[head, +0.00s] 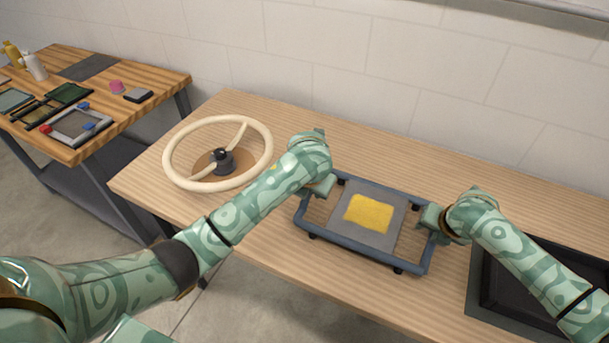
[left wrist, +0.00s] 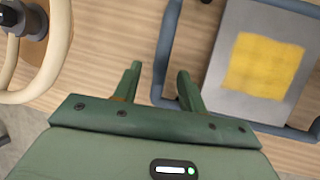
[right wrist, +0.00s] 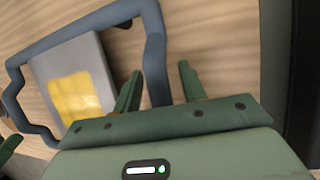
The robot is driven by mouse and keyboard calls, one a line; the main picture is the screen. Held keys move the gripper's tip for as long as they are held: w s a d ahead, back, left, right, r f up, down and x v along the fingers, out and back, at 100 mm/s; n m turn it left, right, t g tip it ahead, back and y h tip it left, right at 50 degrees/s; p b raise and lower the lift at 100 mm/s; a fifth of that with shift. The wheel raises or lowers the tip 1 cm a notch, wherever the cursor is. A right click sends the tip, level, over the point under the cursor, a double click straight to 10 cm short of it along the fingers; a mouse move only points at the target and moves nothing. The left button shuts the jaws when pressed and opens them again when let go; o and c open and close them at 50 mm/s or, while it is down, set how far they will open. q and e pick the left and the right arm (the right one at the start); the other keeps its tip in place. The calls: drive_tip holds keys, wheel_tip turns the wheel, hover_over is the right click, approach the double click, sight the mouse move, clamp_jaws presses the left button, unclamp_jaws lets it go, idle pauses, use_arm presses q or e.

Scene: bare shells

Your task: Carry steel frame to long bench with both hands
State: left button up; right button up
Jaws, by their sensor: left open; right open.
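The steel frame (head: 352,257) is a blue-grey tube rectangle lying on a light wood bench (head: 300,310). A grey plate (head: 393,213) with a yellow square (head: 370,212) sits inside its outline. My left gripper (head: 320,187) is at its left end, and my right gripper (head: 433,222) at its right end. In the left wrist view, the frame's end bar (left wrist: 170,45) runs between the open fingers (left wrist: 159,72). In the right wrist view, the other end bar (right wrist: 155,60) runs between the open fingers (right wrist: 160,72). I cannot tell whether the fingers touch the bars.
A cream steering wheel (head: 181,179) stands left of the frame. A black tray (head: 500,270) lies to the right, partly under my right arm. A second wood bench (head: 150,85) at the left holds bottles and small parts. A block wall (head: 400,75) runs behind.

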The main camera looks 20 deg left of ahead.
drive_tip(key=shift+r, duration=0.15)
use_arm(q)
drive_tip(key=v, duration=0.4)
drive_tip(key=shift+r, duration=0.15)
use_arm(e)
drive_tip(key=v, duration=1.1)
drive_tip(key=shift+s+r, duration=0.2)
drive_tip(key=shift+r, duration=0.05)
